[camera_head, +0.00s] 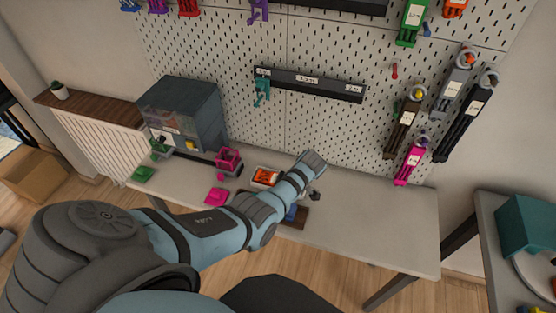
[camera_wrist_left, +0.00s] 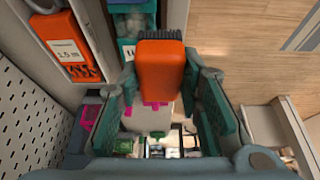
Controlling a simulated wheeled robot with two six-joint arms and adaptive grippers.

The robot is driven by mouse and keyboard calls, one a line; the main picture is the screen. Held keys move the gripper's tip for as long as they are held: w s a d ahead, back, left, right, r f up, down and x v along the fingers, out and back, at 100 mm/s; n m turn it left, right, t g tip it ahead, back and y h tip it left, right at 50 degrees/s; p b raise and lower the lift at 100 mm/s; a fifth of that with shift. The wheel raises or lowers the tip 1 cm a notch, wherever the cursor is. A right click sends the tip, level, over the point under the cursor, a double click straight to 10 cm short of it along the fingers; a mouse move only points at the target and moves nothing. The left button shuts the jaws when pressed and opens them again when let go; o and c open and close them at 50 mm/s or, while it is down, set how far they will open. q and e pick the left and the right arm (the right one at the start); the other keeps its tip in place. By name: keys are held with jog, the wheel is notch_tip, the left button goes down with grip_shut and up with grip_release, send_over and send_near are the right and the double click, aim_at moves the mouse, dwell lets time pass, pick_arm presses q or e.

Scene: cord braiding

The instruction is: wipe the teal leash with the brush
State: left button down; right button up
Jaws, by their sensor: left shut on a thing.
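The teal leash (camera_head: 262,92) hangs at the left end of a dark labelled rail (camera_head: 308,83) on the pegboard. In the wrist view my left gripper (camera_wrist_left: 160,82) is shut on an orange block with a dark bristled edge, which looks like the brush (camera_wrist_left: 160,62). In the head view my left arm reaches over the bench, and its wrist hides most of the gripper. I cannot make out the brush there. The leash is above and to the left of the wrist, apart from it. My right gripper is not in view.
On the bench (camera_head: 390,220) are a grey machine (camera_head: 180,112), a pink stand (camera_head: 229,159) and a white tray with an orange bundle (camera_head: 265,177). Several coloured leashes hang at the right of the pegboard, including a pink one (camera_head: 411,162). The bench's right part is clear.

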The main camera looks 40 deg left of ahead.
pick_arm(q)
jog(key=shift+r, duration=0.3)
jog(key=shift+r, duration=1.4)
